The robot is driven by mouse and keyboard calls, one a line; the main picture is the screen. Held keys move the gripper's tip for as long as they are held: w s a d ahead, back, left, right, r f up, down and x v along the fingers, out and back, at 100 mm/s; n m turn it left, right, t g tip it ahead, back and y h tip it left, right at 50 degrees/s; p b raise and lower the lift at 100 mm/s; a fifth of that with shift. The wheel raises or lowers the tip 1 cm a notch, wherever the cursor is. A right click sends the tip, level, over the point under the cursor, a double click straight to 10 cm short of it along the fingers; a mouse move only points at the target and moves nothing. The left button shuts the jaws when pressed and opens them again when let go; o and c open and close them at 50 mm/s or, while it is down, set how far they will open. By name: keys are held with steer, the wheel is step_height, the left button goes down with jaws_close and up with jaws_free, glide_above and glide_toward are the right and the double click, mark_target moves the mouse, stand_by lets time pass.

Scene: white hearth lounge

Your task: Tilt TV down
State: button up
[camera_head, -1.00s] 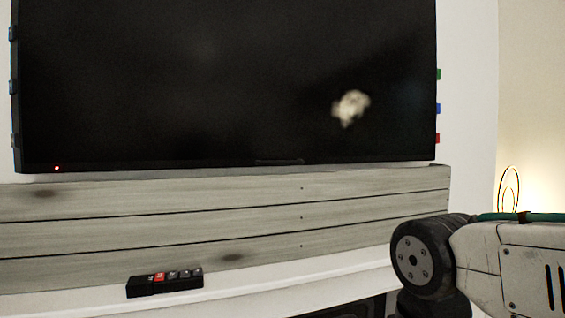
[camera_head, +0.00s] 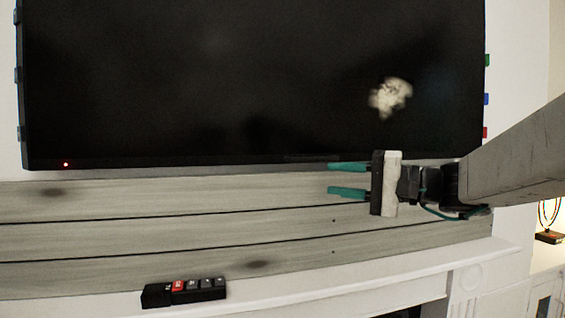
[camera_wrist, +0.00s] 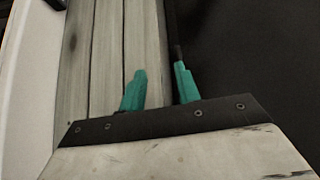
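The TV (camera_head: 250,80) is a large black screen on the wall, with a red light at its lower left. It also shows as a dark panel on the right in the wrist view (camera_wrist: 255,70). My gripper (camera_head: 330,179) is at the TV's bottom edge, right of centre, pointing left. Its two teal fingers are apart, one above the other, with nothing seen between them. In the wrist view the fingers (camera_wrist: 158,78) stand apart, one near the TV's edge and one over the planks. I cannot tell whether a finger touches the TV.
Grey wooden planks (camera_head: 150,230) cover the wall below the TV. A black remote with one red button (camera_head: 185,291) lies on the white mantel (camera_head: 300,287). Small coloured tabs (camera_head: 486,98) stick out at the TV's right side. A lit shelf with a lamp (camera_head: 549,237) is at far right.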

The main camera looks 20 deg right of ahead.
mark_target(318, 160)
steer(key=shift+m+t, duration=0.4)
steer(key=shift+t, duration=0.5)
steer(key=w+a+r, duration=0.1)
steer(key=w, duration=0.1)
steer(key=w+a+r, duration=0.1)
steer(key=w, duration=0.1)
steer(key=w+a+r, duration=0.1)
steer(key=w, duration=0.2)
steer(key=shift+r, duration=0.15)
steer(key=shift+d, duration=0.1)
jaws_close()
